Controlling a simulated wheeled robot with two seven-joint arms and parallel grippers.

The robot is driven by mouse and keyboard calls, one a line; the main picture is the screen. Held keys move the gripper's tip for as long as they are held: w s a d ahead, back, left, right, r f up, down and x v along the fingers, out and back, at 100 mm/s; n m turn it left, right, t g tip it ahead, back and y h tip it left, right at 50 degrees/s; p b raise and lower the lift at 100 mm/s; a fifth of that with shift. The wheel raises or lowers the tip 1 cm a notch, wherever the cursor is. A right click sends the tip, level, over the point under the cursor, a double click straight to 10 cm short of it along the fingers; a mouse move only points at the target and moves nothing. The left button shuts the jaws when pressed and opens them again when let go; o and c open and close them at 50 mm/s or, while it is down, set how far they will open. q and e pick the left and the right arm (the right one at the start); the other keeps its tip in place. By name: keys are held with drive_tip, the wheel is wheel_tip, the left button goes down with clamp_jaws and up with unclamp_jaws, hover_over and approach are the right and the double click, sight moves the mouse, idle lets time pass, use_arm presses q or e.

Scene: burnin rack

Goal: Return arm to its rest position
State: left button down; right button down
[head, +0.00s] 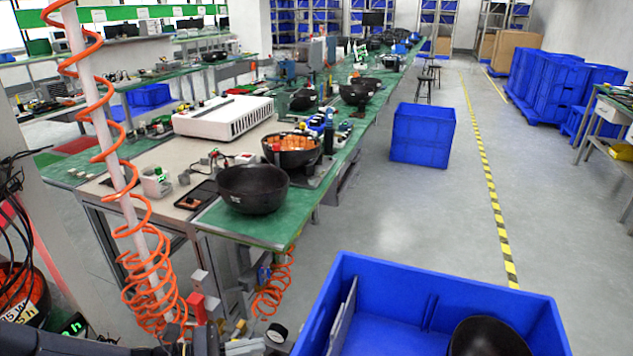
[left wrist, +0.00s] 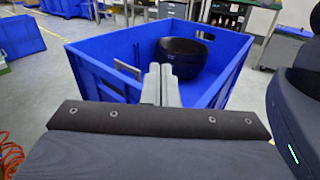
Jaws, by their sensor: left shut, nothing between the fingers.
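My left gripper (head: 250,345) is low at the bottom left of the head view, left of the large blue bin (head: 440,284). In the left wrist view its two grey fingers (left wrist: 160,85) are together, with nothing between them. They point toward the blue bin (left wrist: 100,73). A black bowl (head: 488,338) is inside the bin, and it also shows in the left wrist view (left wrist: 183,58), apart from the fingers. My right gripper is not in view.
A green-topped workbench (head: 240,224) carries a black bowl (head: 252,188), a bowl of orange parts (head: 291,142) and a white box (head: 222,116). An orange coiled hose (head: 150,262) hangs by a pole near my left arm. Another blue bin (head: 422,135) stands on the open floor.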

use_arm(q)
drive_tip(key=s+a+r+m+y+p, duration=0.1)
drive_tip(key=s+a+r+m+y, duration=0.3)
drive_tip(key=s+r+m+y, duration=0.2)
drive_tip(key=s+a+r+m+y+p, duration=0.2)
drive_tip(key=s+r+m+y, duration=0.3)
drive_tip(key=s+m, duration=0.6)
drive_tip(key=shift+s+a+r+m+t+y, duration=0.2)
drive_tip(key=shift+a+r+m+t+y, duration=0.15)
drive_tip(key=shift+a+m+y, duration=0.75)
